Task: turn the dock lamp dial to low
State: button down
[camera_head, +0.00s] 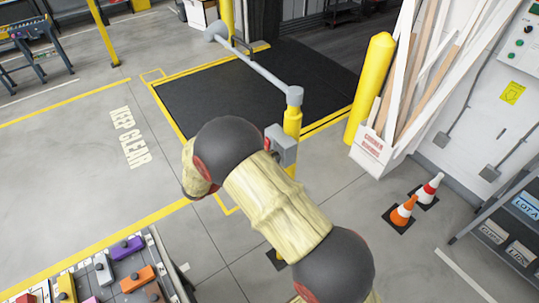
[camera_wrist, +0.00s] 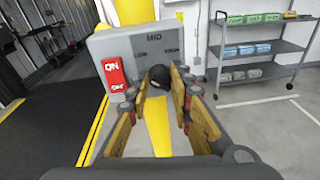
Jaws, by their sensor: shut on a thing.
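The dock lamp's grey control box (camera_wrist: 108,44) fills the middle of the wrist view, with a red ON/OFF switch (camera_wrist: 114,75) on its left side. A dark round dial (camera_wrist: 159,74) sits on its face below the label MID. My gripper (camera_wrist: 160,84) has one finger on each side of the dial and is shut on it. The fingers hide the face beside the dial, and I cannot tell where the dial points. In the head view the box (camera_head: 284,147) is on a yellow post (camera_head: 292,122), partly behind my arm, which hides my gripper.
A grey lamp arm (camera_head: 258,70) reaches left from the post top over a black dock mat (camera_head: 200,105). A yellow bollard (camera_head: 370,88), a bin of boards (camera_head: 378,150) and traffic cones (camera_head: 403,211) stand right. A shelf cart (camera_wrist: 262,48) stands behind. Open floor lies left.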

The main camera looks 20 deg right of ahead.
jog(key=shift+n, duration=0.4)
jog(key=c, duration=1.6)
grip_release()
jog(key=shift+a, duration=0.1)
jog(key=v, duration=1.2)
jog(key=shift+w, duration=0.15)
